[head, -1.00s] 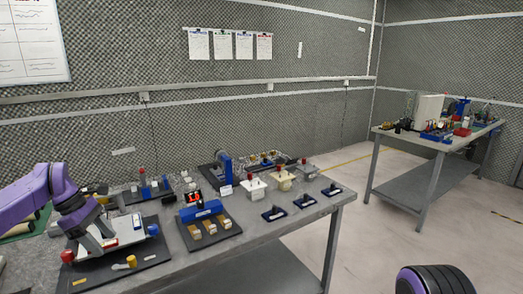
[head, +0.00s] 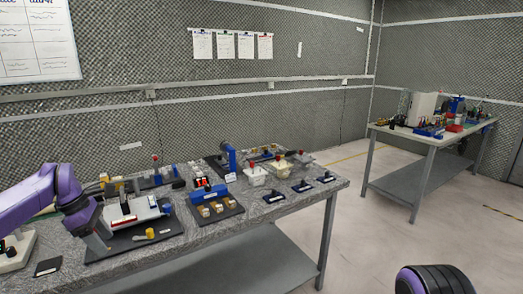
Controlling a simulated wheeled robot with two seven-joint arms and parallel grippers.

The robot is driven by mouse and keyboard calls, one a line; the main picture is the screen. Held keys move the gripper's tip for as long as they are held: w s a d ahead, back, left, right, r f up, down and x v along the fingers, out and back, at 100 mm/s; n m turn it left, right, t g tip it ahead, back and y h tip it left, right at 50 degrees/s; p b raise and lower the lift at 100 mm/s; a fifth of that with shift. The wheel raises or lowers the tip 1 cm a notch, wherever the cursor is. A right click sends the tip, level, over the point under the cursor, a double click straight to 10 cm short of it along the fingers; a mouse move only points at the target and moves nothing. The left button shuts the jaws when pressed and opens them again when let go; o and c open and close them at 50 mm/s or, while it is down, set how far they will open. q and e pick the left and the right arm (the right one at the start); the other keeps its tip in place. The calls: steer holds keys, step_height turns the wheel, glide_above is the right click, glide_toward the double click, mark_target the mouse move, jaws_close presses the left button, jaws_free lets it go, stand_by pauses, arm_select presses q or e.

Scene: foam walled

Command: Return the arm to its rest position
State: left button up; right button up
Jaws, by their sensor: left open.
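My left arm comes in from the left, purple with a dark wrist. It is bent, with its gripper (head: 101,238) pointing down over the near left part of the workbench (head: 185,250). The gripper is open, and nothing shows between its grey fingers. It is at the left side of a dark board (head: 165,229) that bears a white and red device (head: 135,214) and a yellow knob (head: 150,233). It hides part of that board, and I cannot tell whether it touches it. My right gripper is not in view.
A board with tan blocks (head: 217,209), a blue fixture (head: 229,157) and several small dark switches (head: 301,186) stand on the bench. A dark flat plate (head: 48,266) lies at the near left. A second table (head: 425,137) stands at the right, with clear floor between.

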arm_select(q)
steer(key=s+d+f+t+y, duration=0.1)
steer(key=d+f+y, duration=0.2)
steer(key=f+y, duration=0.35)
steer(key=s+d+f+t+y, duration=0.15)
steer(key=f+y, duration=0.25)
steer(key=f, duration=0.6)
steer(key=s+d+f+m+t, duration=0.3)
steer(key=s+d+f+m, duration=0.3)
steer(key=s+d+f, duration=0.3)
steer(key=s+d+f+m+h, duration=0.25)
steer(key=s+f+m, duration=0.35)
steer(key=s, duration=0.7)
steer(key=s+a+f+m+g, duration=0.1)
steer(key=s, duration=0.6)
steer(key=s+a+f+m+g+h, duration=0.1)
steer(key=s+a+m+g, duration=0.1)
steer(key=s, duration=0.5)
steer(key=shift+s+a+f+m, duration=0.15)
steer(key=shift+s+f+m, duration=0.1)
steer(key=shift+s+m, duration=0.05)
